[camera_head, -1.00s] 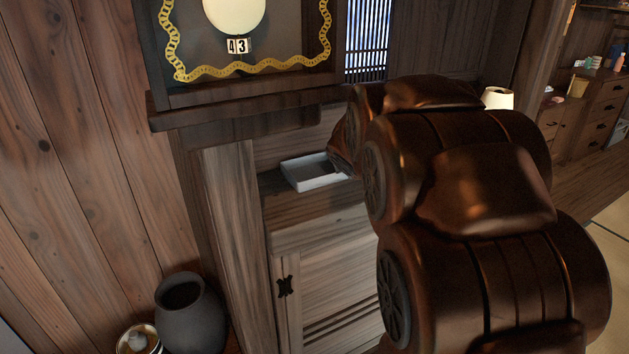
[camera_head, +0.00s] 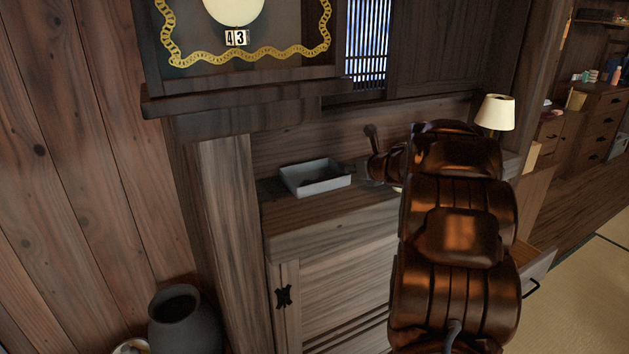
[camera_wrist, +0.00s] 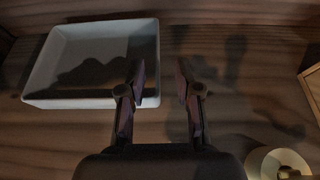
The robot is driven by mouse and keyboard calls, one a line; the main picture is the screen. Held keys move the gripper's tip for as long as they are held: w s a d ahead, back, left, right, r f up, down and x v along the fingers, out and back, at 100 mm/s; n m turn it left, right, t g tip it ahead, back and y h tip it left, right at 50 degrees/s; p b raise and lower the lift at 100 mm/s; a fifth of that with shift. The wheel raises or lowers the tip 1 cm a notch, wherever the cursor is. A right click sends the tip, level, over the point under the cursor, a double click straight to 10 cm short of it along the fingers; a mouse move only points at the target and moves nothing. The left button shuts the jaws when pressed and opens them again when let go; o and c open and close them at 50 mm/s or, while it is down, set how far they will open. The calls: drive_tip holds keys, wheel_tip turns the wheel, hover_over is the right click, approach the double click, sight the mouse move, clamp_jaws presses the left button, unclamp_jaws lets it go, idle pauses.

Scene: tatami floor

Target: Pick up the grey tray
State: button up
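The grey tray (camera_head: 325,187) is a shallow, pale, open box on the wooden cabinet top, left of my gripper (camera_head: 367,156) in the head view. In the wrist view, the tray (camera_wrist: 65,103) fills the upper left, and a dark shadow falls across its inside. My gripper (camera_wrist: 160,76) is open there, with two dark fingers apart. The tray's right wall shows between the fingertips in that picture, nearer the left finger. I cannot tell the height of the fingers over the wall or whether they touch it. Nothing is held.
A lamp (camera_head: 495,112) stands to the right. A pale round object (camera_wrist: 262,164) lies at lower right in the wrist view. A dark pot (camera_head: 185,325) stands at lower left.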

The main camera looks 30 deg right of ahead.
drive_tip(key=shift+p+x, duration=0.6)
drive_tip(key=shift+x, duration=2.5)
drive_tip(key=shift+a, duration=0.15)
clamp_jaws()
